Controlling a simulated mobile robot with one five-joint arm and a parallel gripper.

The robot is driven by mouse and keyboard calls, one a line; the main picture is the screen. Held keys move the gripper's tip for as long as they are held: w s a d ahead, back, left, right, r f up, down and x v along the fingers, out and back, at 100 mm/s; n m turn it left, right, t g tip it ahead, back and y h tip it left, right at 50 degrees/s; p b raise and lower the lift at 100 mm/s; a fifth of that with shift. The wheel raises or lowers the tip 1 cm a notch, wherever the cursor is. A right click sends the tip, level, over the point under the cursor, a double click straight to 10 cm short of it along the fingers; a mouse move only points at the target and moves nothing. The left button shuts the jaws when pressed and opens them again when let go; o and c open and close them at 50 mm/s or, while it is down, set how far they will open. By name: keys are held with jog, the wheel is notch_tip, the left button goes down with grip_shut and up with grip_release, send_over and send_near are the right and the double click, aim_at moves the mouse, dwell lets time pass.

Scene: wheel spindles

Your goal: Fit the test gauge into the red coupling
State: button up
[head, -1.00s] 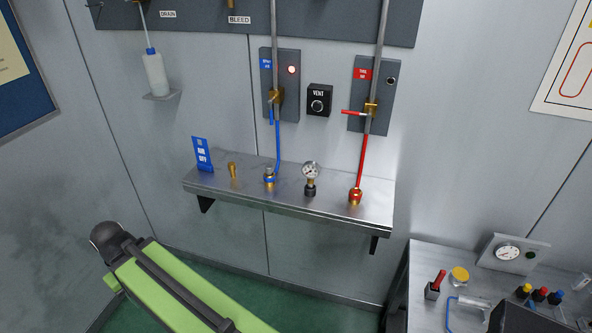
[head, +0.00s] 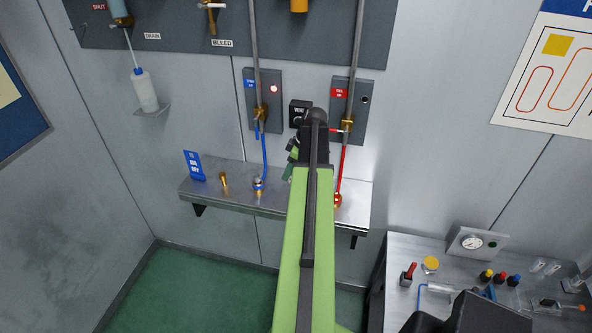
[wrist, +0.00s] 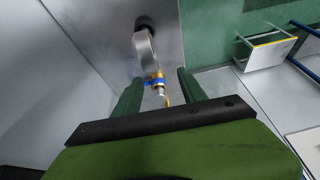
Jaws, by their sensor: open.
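The red coupling (head: 337,201) stands on the wall shelf, its lower part showing just right of my arm, with a red hose rising from it. The test gauge is hidden behind my arm in the head view. A dark round part with a pale grey body (wrist: 147,45), probably the gauge, shows beyond my fingers in the wrist view. My gripper (wrist: 158,90) is open and empty, its green fingers apart. The blue coupling (wrist: 157,79) appears between them in the picture; I cannot tell how far off it is. In the head view my gripper (head: 290,166) is mostly covered by my arm.
The shelf (head: 225,203) also holds a blue sign (head: 194,165), a brass plug (head: 223,181) and the blue coupling (head: 258,184). Valve panels and a vent box (head: 299,112) are on the wall behind. A cluttered bench (head: 400,250) stands at the right.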

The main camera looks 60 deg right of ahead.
jog(key=s+d, duration=0.1)
jog(key=s+d+r, duration=0.1)
jog(key=shift+s+d, duration=0.4)
jog(key=b+x, duration=0.3)
jog(key=x, duration=0.1)
jog(key=b+x, duration=0.4)
jog(key=shift+s+a, duration=0.15)
jog(key=shift+a, duration=0.05)
jog(key=shift+r, duration=0.15)
jog(key=shift+c, duration=0.3)
grip_shut()
